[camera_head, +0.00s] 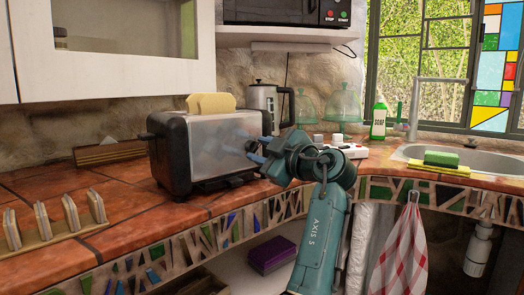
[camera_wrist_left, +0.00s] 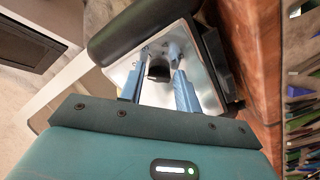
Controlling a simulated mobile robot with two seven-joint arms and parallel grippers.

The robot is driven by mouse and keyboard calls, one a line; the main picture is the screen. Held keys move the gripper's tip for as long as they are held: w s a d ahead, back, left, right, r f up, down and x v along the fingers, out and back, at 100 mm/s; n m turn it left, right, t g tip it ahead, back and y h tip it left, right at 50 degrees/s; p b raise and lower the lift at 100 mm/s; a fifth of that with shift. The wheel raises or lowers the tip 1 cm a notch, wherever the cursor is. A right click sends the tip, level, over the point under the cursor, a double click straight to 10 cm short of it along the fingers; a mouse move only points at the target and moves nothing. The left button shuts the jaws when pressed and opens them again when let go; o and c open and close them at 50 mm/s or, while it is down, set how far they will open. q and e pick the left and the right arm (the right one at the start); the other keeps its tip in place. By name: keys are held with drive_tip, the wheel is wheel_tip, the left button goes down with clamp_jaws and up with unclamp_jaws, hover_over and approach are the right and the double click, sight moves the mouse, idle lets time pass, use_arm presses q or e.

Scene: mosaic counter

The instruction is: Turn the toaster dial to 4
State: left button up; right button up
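The toaster (camera_head: 215,148), silver with black ends, stands on the tiled counter with bread (camera_head: 211,104) sticking out of its top. My left gripper (camera_head: 258,149) is at the toaster's right end face. In the left wrist view, the black dial (camera_wrist_left: 158,71) sits on the shiny end panel between the two blue fingers of my left gripper (camera_wrist_left: 159,68). The fingers are apart, one on each side of the dial, with small gaps seeming to show. The panel mirrors the fingers. I cannot read any numbers or the dial's setting. My right gripper is not in view.
A toast rack (camera_head: 55,222) stands at the counter's left front. A metal kettle (camera_head: 265,104) and glass domes (camera_head: 342,105) stand behind. A green soap bottle (camera_head: 379,119) and the sink (camera_head: 470,158) are at right. A checked towel (camera_head: 408,245) hangs in front.

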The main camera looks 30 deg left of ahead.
use_arm(q)
drive_tip(key=c, duration=0.6)
